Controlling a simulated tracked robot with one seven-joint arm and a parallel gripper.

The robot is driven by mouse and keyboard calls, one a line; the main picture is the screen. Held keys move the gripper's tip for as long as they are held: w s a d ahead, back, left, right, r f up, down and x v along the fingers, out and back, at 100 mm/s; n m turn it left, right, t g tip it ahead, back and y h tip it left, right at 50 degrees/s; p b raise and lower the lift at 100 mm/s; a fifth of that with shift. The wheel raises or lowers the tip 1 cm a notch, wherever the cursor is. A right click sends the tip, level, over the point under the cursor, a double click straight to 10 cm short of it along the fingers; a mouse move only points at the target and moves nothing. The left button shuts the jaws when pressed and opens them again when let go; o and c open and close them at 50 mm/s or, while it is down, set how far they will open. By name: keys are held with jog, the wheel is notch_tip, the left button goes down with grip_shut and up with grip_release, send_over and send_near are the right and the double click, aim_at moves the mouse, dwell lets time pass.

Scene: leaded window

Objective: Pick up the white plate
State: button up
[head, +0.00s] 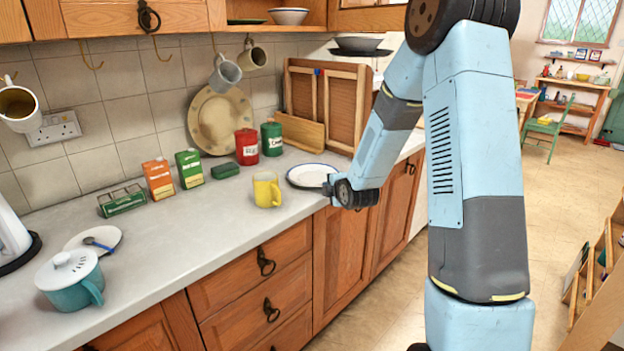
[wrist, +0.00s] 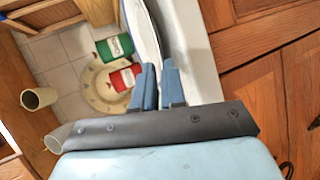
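The white plate (head: 306,176) with a blue rim lies on the grey counter, near its front edge and beyond the yellow mug. In the wrist view the plate (wrist: 141,32) shows nearly edge-on, just past my fingertips. My gripper (head: 329,189) is at the plate's near right edge, low over the counter. In the wrist view the two blue fingers of my gripper (wrist: 159,66) stand a small gap apart, with the plate's rim in line with that gap. Whether the fingers touch the rim cannot be told.
A yellow mug (head: 266,189) stands close to the plate's left. Red (head: 246,147) and green (head: 272,139) canisters stand behind, with a wooden rack (head: 338,100) at the back. Wooden cabinets (head: 345,235) drop below the counter edge. The counter's middle front is clear.

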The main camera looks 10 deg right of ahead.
jog(key=shift+x, duration=2.65)
jog(key=shift+r, duration=0.15)
jog(key=shift+c, duration=0.2)
grip_shut()
jog(key=shift+r, duration=0.1)
